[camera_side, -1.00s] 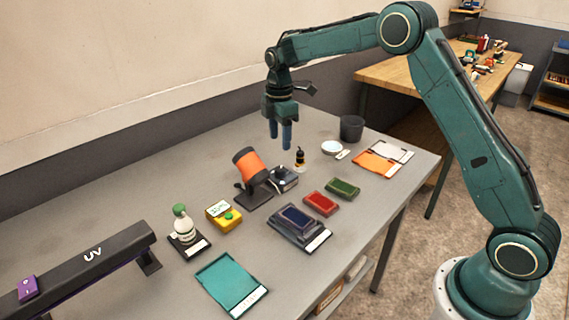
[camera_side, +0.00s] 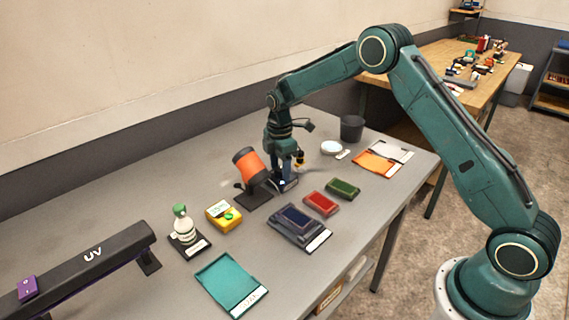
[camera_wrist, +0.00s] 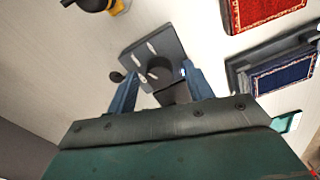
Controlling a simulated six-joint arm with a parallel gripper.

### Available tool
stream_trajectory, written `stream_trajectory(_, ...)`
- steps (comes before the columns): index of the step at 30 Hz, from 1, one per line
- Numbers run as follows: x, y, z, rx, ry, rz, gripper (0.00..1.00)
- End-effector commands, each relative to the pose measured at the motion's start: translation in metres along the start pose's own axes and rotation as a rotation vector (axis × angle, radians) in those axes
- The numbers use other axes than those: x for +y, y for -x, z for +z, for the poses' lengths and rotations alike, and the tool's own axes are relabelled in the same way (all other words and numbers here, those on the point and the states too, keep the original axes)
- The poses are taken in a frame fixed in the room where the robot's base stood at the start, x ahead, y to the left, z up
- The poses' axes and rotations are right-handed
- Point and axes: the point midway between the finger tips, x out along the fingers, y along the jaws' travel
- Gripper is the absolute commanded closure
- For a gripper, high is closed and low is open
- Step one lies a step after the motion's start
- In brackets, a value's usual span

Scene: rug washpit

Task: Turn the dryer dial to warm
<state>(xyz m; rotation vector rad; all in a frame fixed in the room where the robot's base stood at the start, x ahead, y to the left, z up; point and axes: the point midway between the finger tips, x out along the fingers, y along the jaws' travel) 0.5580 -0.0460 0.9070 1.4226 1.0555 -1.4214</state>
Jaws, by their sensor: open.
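The dryer (camera_side: 250,166) is an orange barrel with a dark end, tilted on a black stand. Its grey dial box (camera_side: 291,185) sits just right of the stand, mostly hidden by my gripper (camera_side: 283,178). In the wrist view the dial box (camera_wrist: 167,45) shows white marks on its face, and a dark round dial (camera_wrist: 159,70) lies between the fingers of my gripper (camera_wrist: 157,78). The jaws are open, one finger on each side of the dial. I cannot tell whether they touch it, nor which mark the dial points to.
A small dark bottle with a yellow band (camera_side: 299,158) stands close behind my gripper. Red (camera_side: 321,204), green (camera_side: 343,188) and blue (camera_side: 297,217) rug pieces lie to the right and front.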

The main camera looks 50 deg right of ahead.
Motion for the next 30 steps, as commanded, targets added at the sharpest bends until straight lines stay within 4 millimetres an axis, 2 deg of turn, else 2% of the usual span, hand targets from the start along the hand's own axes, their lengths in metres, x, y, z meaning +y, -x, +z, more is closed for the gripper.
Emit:
stream_trajectory(4,-0.0001,0.0,0.0,0.0,0.0,0.0,0.48)
stream_trajectory(11,-0.0002,0.0001,0.0,0.0,0.0,-0.001,0.93)
stream_trajectory(30,-0.0004,0.0006,0.0,0.0,-0.012,-0.002,0.93)
